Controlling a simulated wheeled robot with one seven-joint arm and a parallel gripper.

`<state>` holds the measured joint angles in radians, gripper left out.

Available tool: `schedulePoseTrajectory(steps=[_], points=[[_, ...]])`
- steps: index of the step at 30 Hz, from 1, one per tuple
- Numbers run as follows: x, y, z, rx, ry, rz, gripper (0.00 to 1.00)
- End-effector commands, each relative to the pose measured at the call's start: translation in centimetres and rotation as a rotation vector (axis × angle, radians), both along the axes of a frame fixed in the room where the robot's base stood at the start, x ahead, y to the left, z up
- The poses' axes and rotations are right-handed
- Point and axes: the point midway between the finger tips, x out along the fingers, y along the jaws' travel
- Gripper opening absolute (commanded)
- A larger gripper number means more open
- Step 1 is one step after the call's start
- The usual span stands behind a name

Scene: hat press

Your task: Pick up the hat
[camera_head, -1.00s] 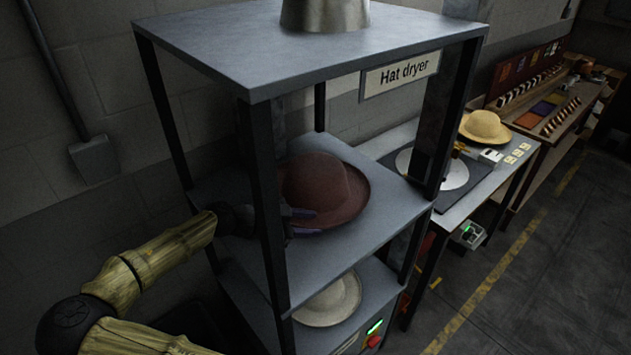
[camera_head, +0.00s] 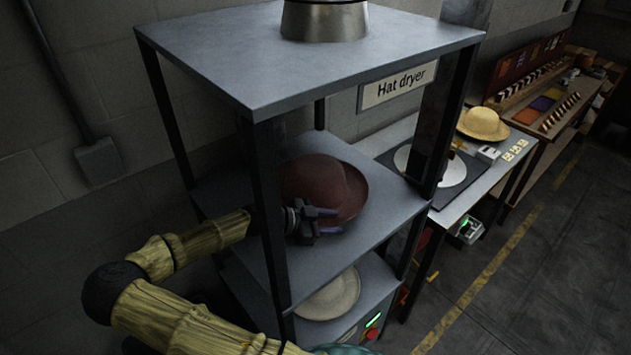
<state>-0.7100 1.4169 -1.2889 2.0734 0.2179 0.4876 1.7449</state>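A dark red-brown hat (camera_head: 312,180) with a round crown and wide brim sits on the middle shelf of the hat dryer (camera_head: 225,195). My gripper (camera_head: 330,221) is at the near side of this hat, close to its brim. Its two fingers are apart, one above the other, and look open. Whether the brim lies between them or they touch it cannot be made out. My arm reaches in from the left, past the dryer's near post.
A cream hat (camera_head: 330,297) lies on the lower shelf. A yellow hat (camera_head: 483,124) stands on the table (camera_head: 406,132) at the right. The dryer's posts (camera_head: 262,215) and top plate (camera_head: 300,50) bound the shelf. The floor (camera_head: 560,270) at the right is clear.

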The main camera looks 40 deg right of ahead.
Motion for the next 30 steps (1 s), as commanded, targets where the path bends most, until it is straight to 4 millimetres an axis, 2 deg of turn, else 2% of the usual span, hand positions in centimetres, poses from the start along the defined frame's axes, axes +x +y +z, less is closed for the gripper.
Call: schedulePoseTrajectory(steps=[15,16,21,30], points=[[-0.01,-0.05,-0.10,0.000,-0.002,0.001,0.37],[-0.01,-0.05,-0.10,0.000,-0.002,0.001,0.35],[-0.01,-0.05,-0.09,0.000,-0.002,0.001,0.02],[0.00,-0.05,-0.05,0.000,-0.002,0.000,0.00]])
